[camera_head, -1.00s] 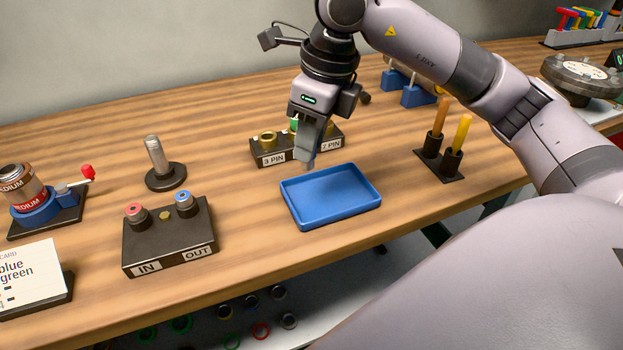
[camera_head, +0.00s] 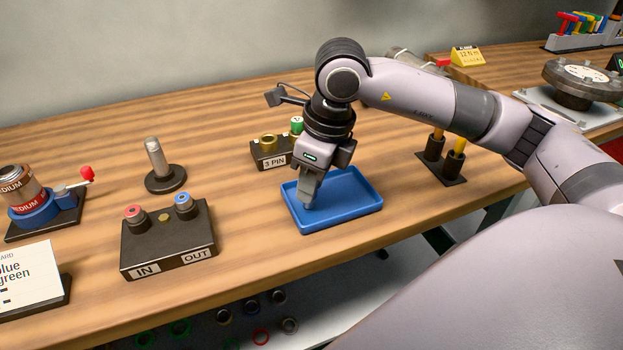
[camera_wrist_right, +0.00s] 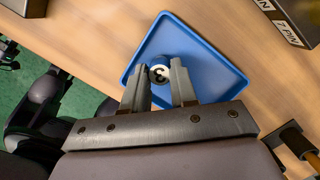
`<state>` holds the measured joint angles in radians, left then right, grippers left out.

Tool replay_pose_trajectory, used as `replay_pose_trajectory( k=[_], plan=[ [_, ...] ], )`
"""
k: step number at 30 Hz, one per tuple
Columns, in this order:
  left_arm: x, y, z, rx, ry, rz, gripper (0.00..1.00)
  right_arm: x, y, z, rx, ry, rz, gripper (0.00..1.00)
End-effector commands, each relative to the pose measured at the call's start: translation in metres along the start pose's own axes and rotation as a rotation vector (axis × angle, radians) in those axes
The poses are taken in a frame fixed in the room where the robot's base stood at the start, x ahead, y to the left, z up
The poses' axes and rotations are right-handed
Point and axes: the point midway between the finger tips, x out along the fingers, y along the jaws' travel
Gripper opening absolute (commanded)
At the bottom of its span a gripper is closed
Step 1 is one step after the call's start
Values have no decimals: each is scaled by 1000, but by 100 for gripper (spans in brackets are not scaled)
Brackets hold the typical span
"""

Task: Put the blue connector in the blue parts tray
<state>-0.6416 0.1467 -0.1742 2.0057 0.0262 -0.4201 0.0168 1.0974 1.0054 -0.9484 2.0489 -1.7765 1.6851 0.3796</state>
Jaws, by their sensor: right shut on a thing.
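The blue parts tray (camera_head: 356,206) lies on the wooden bench, and it also shows in the right wrist view (camera_wrist_right: 218,68). My right gripper (camera_head: 309,203) points down over the left part of the tray. In the right wrist view its fingers (camera_wrist_right: 160,82) are shut on the blue connector (camera_wrist_right: 160,73). In the head view the fingers hide the connector. Whether it touches the tray floor I cannot tell. My left gripper is not in view.
A block labelled 3 PIN (camera_head: 275,157) stands just behind the tray. An IN/OUT block (camera_head: 165,245) is to its left, with a metal post (camera_head: 157,163) behind. A stand with orange handles (camera_head: 442,165) is to its right. Bare bench lies between.

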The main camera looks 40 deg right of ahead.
Motion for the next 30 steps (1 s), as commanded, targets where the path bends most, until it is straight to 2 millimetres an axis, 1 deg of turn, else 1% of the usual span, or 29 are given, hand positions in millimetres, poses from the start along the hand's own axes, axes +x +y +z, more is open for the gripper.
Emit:
replay_pose_trajectory(
  k=[1, 2, 3, 11, 15, 17, 27, 30],
  plan=[
    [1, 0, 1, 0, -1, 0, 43, 1, 0, 0, 0, 0, 0, 37],
    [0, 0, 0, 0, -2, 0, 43, 1, 0, 0, 0, 0, 0, 46],
    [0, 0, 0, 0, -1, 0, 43, 1, 0, 0, 0, 0, 0, 52],
    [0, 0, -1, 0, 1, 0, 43, 0, 0, 0, 0, 0, 0, 52],
    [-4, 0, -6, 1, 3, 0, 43, -6, 0, 1, 0, 0, 0, 52],
    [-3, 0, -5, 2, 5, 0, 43, -14, 0, 2, 0, -4, -2, 52],
    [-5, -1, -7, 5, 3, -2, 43, -88, 0, 2, 0, -5, -1, 52],
    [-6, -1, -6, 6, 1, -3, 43, -104, 0, 2, 0, -3, 0, 52]
  ],
)
